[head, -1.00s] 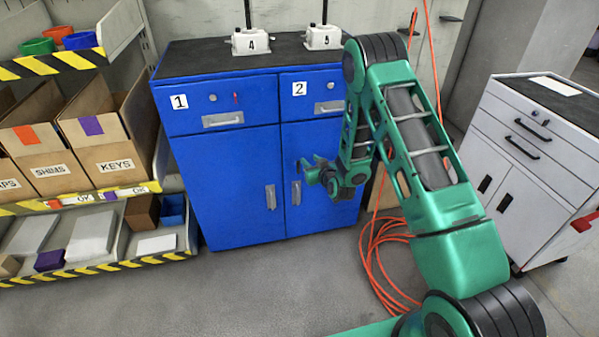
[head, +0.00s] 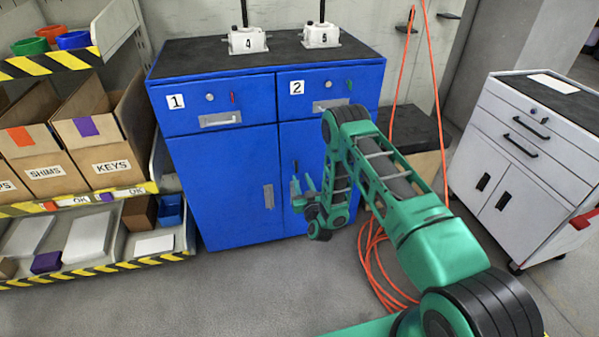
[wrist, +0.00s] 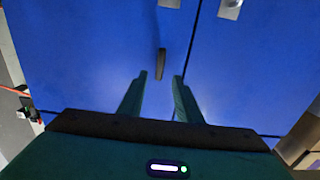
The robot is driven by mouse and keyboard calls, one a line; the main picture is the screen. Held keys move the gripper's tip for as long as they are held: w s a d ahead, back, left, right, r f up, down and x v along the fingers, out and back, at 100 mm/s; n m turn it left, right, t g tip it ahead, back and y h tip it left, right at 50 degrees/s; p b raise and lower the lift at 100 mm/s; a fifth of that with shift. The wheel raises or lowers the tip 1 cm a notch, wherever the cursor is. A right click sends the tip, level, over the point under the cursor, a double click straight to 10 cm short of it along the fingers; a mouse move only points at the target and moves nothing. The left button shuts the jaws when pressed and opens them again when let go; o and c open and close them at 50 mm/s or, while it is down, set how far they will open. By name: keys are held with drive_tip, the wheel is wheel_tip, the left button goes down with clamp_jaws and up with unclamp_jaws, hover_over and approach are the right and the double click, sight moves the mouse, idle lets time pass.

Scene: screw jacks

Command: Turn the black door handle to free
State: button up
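The black door handle (head: 296,168) is a small upright bar on the right-hand blue door, close to the seam between the doors. It also shows in the wrist view (wrist: 161,63), nearly upright. My gripper (head: 303,184) is in front of this door, just below the handle in the head view. In the wrist view my gripper (wrist: 160,78) has its two fingers apart, with nothing between them. The handle appears just past the fingertips, in line with the gap. Whether a finger touches it cannot be told. The blue cabinet (head: 225,180) has both doors closed.
A silver pull (head: 268,196) is on the left door. Numbered drawers with silver pulls are above, and screw jacks (head: 248,40) stand on top. Shelves with boxes (head: 120,150) are at left. An orange hose (head: 375,265) lies at right, near a white cabinet (head: 520,150).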

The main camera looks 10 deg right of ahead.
sight(297, 167)
drive_tip(key=w, duration=0.6)
drive_tip(key=shift+w, duration=0.35)
drive_tip(key=shift+c, duration=0.7)
